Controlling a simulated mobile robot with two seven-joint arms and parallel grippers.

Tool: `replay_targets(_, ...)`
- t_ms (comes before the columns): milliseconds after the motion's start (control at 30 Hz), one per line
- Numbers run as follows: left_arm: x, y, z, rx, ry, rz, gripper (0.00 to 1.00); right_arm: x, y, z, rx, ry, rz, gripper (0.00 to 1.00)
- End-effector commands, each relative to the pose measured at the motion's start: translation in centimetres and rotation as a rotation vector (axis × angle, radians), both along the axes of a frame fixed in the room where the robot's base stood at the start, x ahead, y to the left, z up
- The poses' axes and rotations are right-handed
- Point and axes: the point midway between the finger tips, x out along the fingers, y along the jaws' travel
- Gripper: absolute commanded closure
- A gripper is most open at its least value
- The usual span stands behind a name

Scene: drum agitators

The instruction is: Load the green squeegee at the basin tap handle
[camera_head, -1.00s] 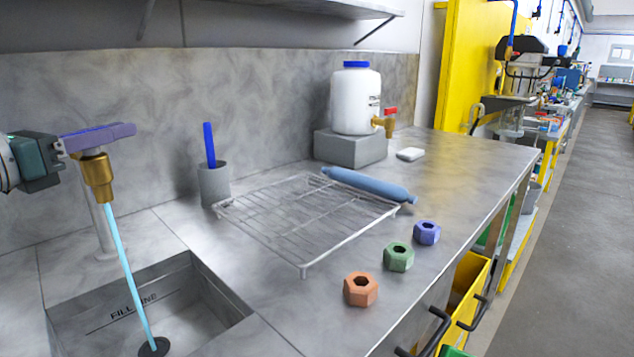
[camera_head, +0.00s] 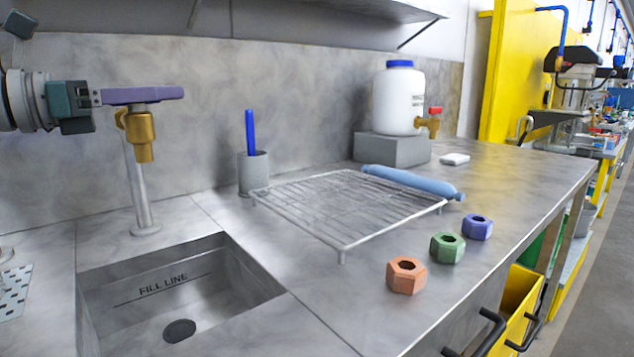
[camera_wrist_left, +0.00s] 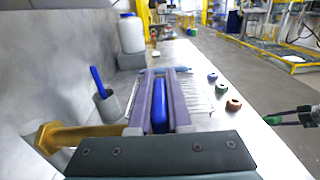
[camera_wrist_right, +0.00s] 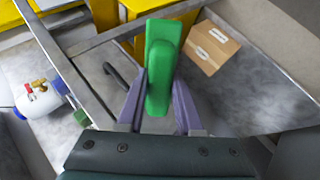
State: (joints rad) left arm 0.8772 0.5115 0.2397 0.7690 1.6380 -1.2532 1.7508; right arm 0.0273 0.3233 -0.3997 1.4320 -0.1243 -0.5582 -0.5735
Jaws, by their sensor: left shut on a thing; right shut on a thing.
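The gold tap (camera_head: 140,135) stands on a grey post behind the sunken basin (camera_head: 110,290), at the left of the head view. My left gripper (camera_head: 160,95) is at the tap's top with its purple fingers level. In the left wrist view these fingers are shut on the blue tap handle (camera_wrist_left: 160,115); in the head view they hide most of it. No water runs from the tap. In the right wrist view my right gripper (camera_wrist_right: 160,95) is shut on the green squeegee (camera_wrist_right: 163,50). My right gripper is outside the head view.
A wire rack (camera_head: 340,205) stands right of the basin, with a blue roller (camera_head: 410,182) at its back right edge. Orange (camera_head: 406,275), green (camera_head: 447,247) and purple (camera_head: 477,227) nuts lie along the front. A grey cup (camera_head: 253,172) and white jug (camera_head: 398,100) stand behind.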

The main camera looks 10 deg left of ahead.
Motion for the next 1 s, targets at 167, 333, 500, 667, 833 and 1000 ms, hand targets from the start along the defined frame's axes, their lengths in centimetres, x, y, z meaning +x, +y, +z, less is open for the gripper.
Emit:
replay_targets(167,0.0,-0.2,0.0,0.001,0.002,-0.005,0.83,0.0,0.0,0.1,0.0,-0.001,0.0,1.0)
replay_targets(333,0.0,-0.1,0.0,0.001,0.002,-0.004,0.64,0.0,0.0,0.1,0.0,-0.001,0.0,1.0)
replay_targets(500,0.0,-0.1,0.0,0.001,0.001,-0.002,0.54,0.0,0.0,0.1,0.0,-0.001,0.0,1.0)
replay_targets(667,0.0,0.0,0.0,0.001,0.001,-0.001,0.54,0.0,0.0,0.1,0.0,-0.001,0.0,1.0)
replay_targets(833,-1.2,1.1,0.0,0.0,0.001,0.001,0.54,0.0,0.0,0.3,0.0,-0.001,0.0,1.0)
replay_targets(1000,-4.0,3.5,-0.1,0.003,0.003,0.002,0.54,0.0,0.0,0.5,0.0,-0.001,0.0,1.0)
